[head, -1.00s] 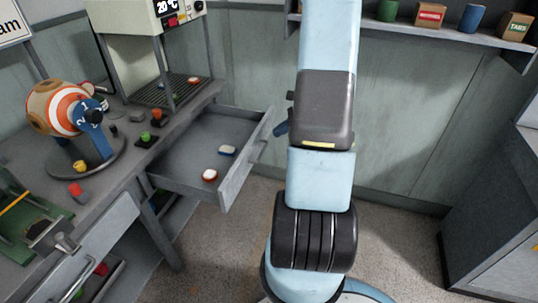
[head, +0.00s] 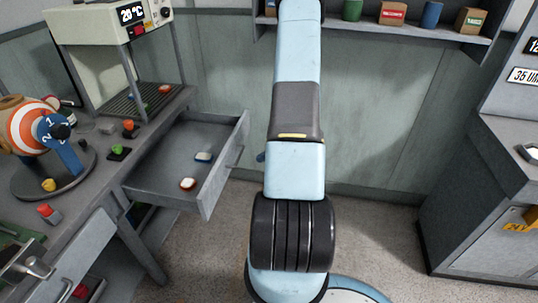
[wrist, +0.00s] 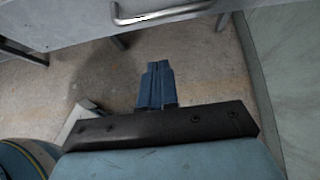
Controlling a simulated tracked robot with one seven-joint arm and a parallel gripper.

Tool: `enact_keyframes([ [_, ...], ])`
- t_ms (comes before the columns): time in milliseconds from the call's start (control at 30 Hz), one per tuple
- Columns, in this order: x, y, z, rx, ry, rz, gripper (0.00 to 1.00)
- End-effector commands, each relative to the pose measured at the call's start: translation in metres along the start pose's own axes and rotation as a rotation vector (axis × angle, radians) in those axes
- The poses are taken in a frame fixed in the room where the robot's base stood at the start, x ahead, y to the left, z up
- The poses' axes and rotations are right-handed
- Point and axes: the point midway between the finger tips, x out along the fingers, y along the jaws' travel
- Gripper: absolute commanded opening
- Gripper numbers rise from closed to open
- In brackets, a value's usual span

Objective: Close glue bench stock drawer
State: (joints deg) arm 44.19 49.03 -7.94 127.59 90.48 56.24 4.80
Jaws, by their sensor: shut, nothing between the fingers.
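An open grey drawer (head: 150,186) sticks out from the bench under the heater-like machine. It holds a red-and-white round piece (head: 188,184) and a blue-and-white piece (head: 203,157). Its front panel (head: 225,165) faces right and carries a handle. In the wrist view, a grey panel with a bar handle (wrist: 165,14) crosses the top, and appears to be this drawer's front. My gripper (wrist: 157,68) has its blue fingers together and empty, pointing towards that panel with a visible gap. In the head view my arm hides most of the gripper; a small blue part shows just right of the drawer.
The bench (head: 105,180) runs along the left with a striped round device (head: 30,128) and several coloured buttons. A shelf (head: 375,25) with cans and boxes is on the back wall. A grey cabinet (head: 480,200) stands at right. Floor (head: 380,225) between is clear.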

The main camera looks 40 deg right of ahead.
Motion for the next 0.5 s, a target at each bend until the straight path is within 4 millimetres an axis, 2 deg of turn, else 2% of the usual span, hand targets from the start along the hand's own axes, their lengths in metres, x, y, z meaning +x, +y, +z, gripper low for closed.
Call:
enact_keyframes([
  [200, 0.038, 0.000, 0.003, -0.002, 0.000, 0.002, 0.00],
  [300, 0.046, 0.000, 0.016, -0.003, -0.001, 0.002, 0.00],
  [500, 0.056, 0.000, 0.028, -0.002, 0.001, 0.001, 0.00],
])
